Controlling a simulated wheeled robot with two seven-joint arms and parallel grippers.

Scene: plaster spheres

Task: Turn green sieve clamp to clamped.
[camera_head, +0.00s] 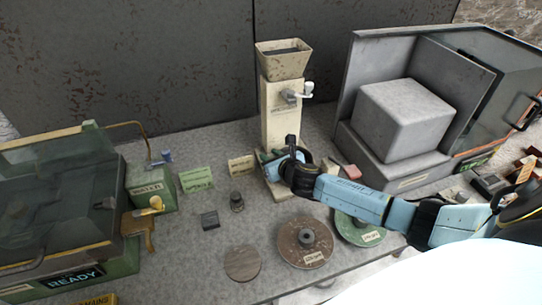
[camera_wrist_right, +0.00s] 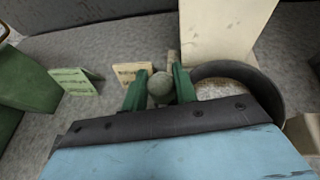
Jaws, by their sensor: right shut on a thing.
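My right gripper (camera_head: 272,158) reaches in from the right to the foot of the cream mill (camera_head: 281,112). In the right wrist view its green fingers (camera_wrist_right: 160,88) are closed around a round grey-green knob (camera_wrist_right: 160,83). A short pale stem (camera_wrist_right: 172,58) shows behind the knob. The knob appears to be the sieve clamp's handle, but my gripper hides it in the head view, and I cannot tell the clamp's position. A dark curved rim (camera_wrist_right: 262,78) lies right of the fingers, beside the mill (camera_wrist_right: 222,30). My left gripper is not in view.
A green label card (camera_head: 196,179) and a cream card (camera_head: 241,166) stand left of the mill. A green machine (camera_head: 60,200) fills the left; a grey cabinet (camera_head: 360,65) stands right.

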